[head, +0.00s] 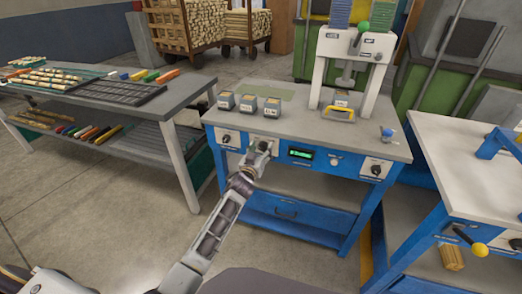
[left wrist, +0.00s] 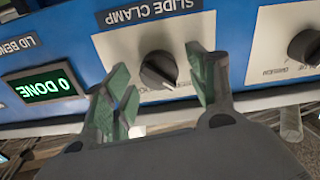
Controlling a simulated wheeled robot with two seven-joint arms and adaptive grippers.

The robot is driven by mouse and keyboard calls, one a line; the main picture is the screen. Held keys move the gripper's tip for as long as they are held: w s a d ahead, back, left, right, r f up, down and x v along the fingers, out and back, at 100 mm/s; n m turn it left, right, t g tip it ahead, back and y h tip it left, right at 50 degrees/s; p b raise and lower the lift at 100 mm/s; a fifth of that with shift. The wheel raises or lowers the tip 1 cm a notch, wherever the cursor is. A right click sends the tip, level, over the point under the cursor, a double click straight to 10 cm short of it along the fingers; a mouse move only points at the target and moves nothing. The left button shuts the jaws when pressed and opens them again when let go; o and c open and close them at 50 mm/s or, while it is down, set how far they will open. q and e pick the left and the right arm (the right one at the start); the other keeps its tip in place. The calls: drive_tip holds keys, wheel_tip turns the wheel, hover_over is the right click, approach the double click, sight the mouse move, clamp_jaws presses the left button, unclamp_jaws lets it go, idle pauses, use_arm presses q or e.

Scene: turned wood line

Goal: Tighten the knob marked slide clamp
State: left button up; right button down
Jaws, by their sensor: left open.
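The slide clamp knob (left wrist: 158,70) is a round black knob on a pale plate in the blue front panel. The label SLIDE CLAMP (left wrist: 152,12) reads upside down beside it in the left wrist view. My left gripper (left wrist: 160,82) is open, with its green-padded fingers on either side of the knob and gaps showing between pads and knob. In the head view my left gripper (head: 260,149) is at the bench front and hides this knob. My right gripper is not in view.
A green-lit display (left wrist: 42,87) reading 0 DONE is beside the knob plate. Another black knob (left wrist: 304,47) is on the neighbouring plate. A further knob (head: 376,170) is at the panel's right. Three small boxes (head: 248,103) and a press (head: 350,45) stand on the bench.

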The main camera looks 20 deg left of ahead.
use_arm(q)
drive_tip(key=shift+c, duration=0.5)
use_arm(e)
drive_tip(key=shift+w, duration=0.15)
use_arm(q)
drive_tip(key=c, duration=0.9)
drive_tip(key=shift+c, duration=0.2)
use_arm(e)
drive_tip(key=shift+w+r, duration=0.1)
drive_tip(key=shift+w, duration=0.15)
